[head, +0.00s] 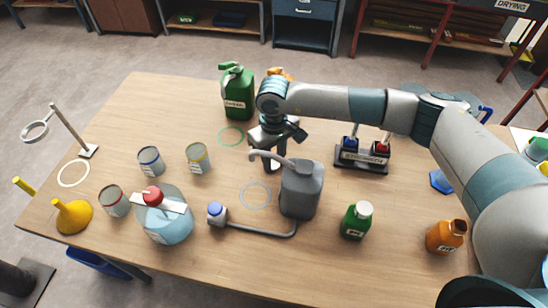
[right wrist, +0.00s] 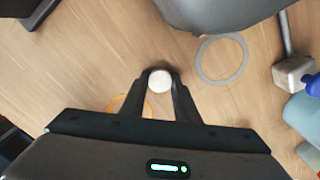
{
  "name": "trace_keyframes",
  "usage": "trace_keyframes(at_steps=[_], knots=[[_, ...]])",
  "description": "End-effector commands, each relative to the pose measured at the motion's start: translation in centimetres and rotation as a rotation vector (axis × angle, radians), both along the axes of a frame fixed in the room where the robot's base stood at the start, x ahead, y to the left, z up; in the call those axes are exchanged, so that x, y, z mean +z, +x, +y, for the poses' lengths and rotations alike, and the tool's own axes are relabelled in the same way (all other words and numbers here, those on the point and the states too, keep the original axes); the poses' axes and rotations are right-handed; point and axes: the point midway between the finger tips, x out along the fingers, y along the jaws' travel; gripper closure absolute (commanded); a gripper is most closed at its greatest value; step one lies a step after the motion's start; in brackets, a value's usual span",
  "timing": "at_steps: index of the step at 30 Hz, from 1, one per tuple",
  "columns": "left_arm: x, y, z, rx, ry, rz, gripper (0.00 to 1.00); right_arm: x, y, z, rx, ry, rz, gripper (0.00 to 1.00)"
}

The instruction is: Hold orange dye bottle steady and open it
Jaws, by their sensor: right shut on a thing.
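The small orange bottle (head: 442,237) stands at the front right of the table, tilted in the picture. Its top looks orange and dark, with no white cap like the one on the green bottle. My right gripper (head: 270,163) is far to its left, above the table behind the grey jug. In the right wrist view, my right gripper (right wrist: 160,84) is shut on a small round white thing (right wrist: 160,80), which looks like a bottle cap. My left gripper is not in view.
The grey jug (head: 303,190) stands close to the right gripper. A green bottle (head: 355,221) with a white cap stands between the jug and the orange bottle. A green jug (head: 237,95) and a mostly hidden orange jug (head: 281,73) stand behind. A flask (head: 168,222) stands front left.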

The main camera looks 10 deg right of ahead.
Motion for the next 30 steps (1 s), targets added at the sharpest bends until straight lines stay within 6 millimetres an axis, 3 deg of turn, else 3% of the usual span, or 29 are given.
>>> trace_keyframes(at_steps=[8,9,11,24,30], knots=[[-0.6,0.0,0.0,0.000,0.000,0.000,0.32,-0.3,0.0,0.0,0.000,-0.001,0.000,0.99],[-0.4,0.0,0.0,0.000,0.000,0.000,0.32,-0.2,0.0,0.0,0.000,0.000,0.000,0.62],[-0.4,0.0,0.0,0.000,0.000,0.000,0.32,-0.2,0.0,0.0,0.000,0.000,0.000,0.53],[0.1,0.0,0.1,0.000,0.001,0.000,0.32,0.2,0.0,0.0,0.000,0.000,0.000,0.53],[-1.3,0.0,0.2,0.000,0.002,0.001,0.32,1.8,0.2,0.0,0.000,0.001,-0.004,0.53]])
